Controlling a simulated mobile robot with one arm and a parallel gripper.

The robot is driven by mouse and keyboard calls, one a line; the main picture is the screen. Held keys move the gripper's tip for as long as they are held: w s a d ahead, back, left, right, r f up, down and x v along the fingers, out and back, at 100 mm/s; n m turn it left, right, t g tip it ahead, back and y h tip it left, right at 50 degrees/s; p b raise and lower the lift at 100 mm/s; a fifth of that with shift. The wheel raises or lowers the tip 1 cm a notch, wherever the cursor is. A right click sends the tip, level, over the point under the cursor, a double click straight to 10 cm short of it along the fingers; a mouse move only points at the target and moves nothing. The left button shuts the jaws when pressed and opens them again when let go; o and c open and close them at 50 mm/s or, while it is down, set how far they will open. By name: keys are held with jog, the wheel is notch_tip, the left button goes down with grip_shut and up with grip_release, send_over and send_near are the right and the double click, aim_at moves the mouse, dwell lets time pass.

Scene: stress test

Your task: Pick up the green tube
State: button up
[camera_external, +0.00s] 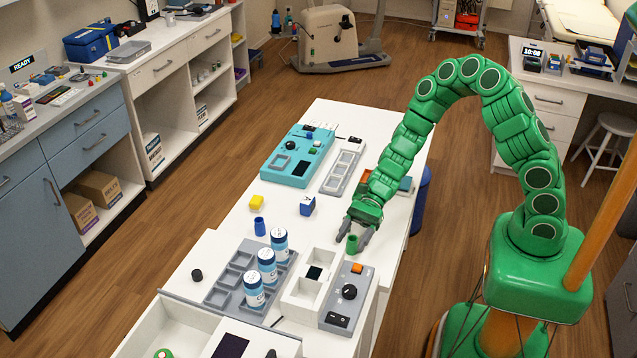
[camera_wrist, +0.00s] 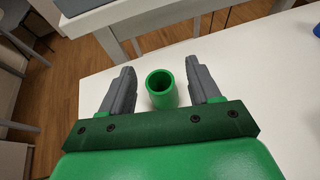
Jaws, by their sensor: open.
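The green tube (camera_external: 352,244) stands on the white table, near its right edge. In the wrist view the green tube (camera_wrist: 161,90) shows its open, hollow top. My gripper (camera_external: 355,234) is low over the table at the tube. In the wrist view my gripper (camera_wrist: 162,82) is open, with one grey finger on each side of the tube. Gaps show between the tube and both fingers, so it is not gripped. The tube's lower end is partly hidden in the wrist view by the green gripper body.
A grey control box (camera_external: 346,297) with a black knob stands close to the tube. A teal device (camera_external: 298,155) is farther back.

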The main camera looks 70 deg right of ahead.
jog(key=shift+x, duration=1)
jog(key=shift+c, duration=0.3)
jog(key=c, duration=1)
